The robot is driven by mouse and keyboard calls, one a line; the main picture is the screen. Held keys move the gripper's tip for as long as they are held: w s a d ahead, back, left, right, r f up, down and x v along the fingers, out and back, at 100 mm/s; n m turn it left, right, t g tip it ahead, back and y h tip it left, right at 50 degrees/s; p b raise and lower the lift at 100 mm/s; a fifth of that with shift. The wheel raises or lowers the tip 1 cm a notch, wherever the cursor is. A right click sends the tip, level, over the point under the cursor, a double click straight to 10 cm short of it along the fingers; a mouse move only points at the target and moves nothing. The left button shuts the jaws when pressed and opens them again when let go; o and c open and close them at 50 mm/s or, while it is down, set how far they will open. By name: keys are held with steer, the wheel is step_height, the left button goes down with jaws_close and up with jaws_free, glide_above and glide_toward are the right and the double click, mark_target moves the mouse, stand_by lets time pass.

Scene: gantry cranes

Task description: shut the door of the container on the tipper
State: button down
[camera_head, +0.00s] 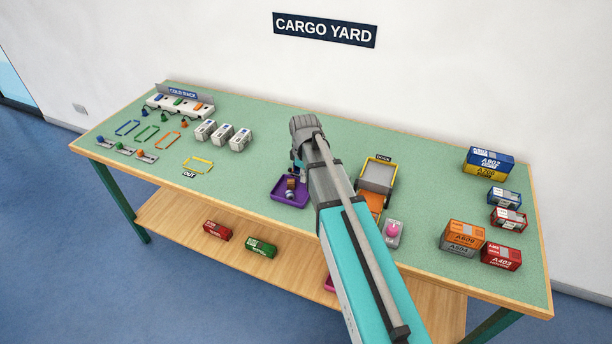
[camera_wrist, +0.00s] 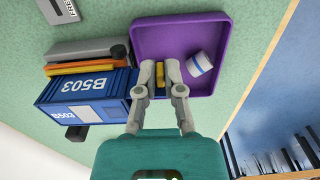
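In the wrist view a blue container (camera_wrist: 88,98) marked B503 lies left of my gripper. Its right end is next to the left finger; which part is the door, and how far it stands open, I cannot tell. A grey and orange piece (camera_wrist: 85,68) beside the container may belong to the tipper. My gripper (camera_wrist: 160,66) is over the edge of a purple tray (camera_wrist: 225,45), its fingers a small gap apart. A small yellow item (camera_wrist: 160,76) shows in that gap; I see no clear grip on it. In the head view my arm hides the container.
A white cylinder with a blue band (camera_wrist: 200,63) lies in the purple tray. Stacked containers (camera_head: 465,237) fill the right side; the cold rack (camera_head: 180,104) is at far left.

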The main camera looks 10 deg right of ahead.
steer(key=shift+s+d, duration=0.1)
steer(key=shift+d, duration=0.05)
steer(key=shift+a, duration=0.25)
stand_by(0.3)
steer(key=shift+a+m, duration=0.1)
steer(key=shift+m, duration=0.5)
steer(key=m, duration=0.2)
steer(key=shift+w+a+m, duration=0.3)
steer(key=shift+a, duration=0.05)
steer(key=m, duration=0.3)
steer(key=w+a+m, duration=0.1)
steer(key=shift+m, duration=0.3)
steer(key=m, duration=0.2)
steer(key=w+m, duration=0.1)
steer(key=m, duration=0.1)
steer(key=shift+w+a, duration=0.15)
steer(key=shift+a, duration=0.05)
steer(key=shift+w+m, duration=0.35)
steer(key=shift+m, duration=0.9)
steer(key=shift+w+m, duration=0.3)
steer(key=shift+m, duration=0.95)
